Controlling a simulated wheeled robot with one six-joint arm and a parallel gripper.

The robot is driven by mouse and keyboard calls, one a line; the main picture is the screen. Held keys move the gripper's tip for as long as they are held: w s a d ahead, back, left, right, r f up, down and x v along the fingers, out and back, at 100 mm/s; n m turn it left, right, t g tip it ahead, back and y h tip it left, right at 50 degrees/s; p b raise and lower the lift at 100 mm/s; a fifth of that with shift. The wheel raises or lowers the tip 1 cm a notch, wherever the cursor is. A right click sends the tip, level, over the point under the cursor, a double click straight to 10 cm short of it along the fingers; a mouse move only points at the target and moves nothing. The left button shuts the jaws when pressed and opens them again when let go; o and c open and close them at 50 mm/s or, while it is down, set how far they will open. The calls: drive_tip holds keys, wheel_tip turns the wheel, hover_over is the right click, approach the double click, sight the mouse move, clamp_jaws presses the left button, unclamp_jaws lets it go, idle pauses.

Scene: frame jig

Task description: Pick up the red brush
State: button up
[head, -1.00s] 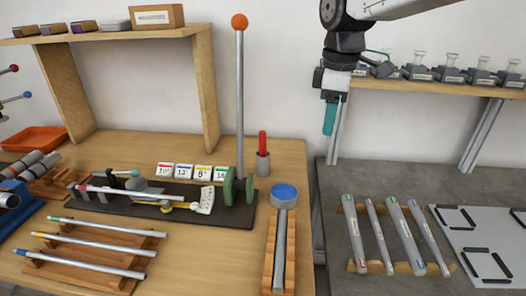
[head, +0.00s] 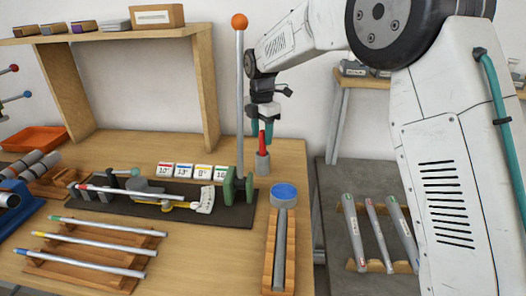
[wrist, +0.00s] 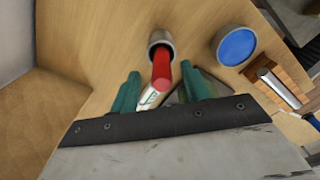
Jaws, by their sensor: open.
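The red brush (head: 263,140) stands upright in a small grey cup (head: 262,167) on the wooden table, beside the metal post. My gripper (head: 262,126) is above the cup, pointing down, at the brush's upper part. In the wrist view the brush (wrist: 161,70) shows red, with a white and green marked part nearer the camera. It lies between the two teal fingers of my gripper (wrist: 160,76), which are apart with gaps on both sides. The cup (wrist: 160,39) shows beyond it.
A tall post with an orange ball (head: 239,21) stands just left of the cup. A blue-topped round part (head: 285,191) on a wooden holder is in front. A wooden shelf (head: 205,90) rises behind left. Rods lie on racks at front left.

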sight(262, 142)
wheel_tip(262, 142, down, 4)
drive_tip(key=shift+s+d+r, duration=0.1)
drive_tip(key=shift+r, duration=0.1)
clamp_jaws()
drive_tip(key=shift+r, duration=0.15)
wheel_tip(262, 142, up, 10)
drive_tip(key=shift+f, duration=0.1)
idle(0.3)
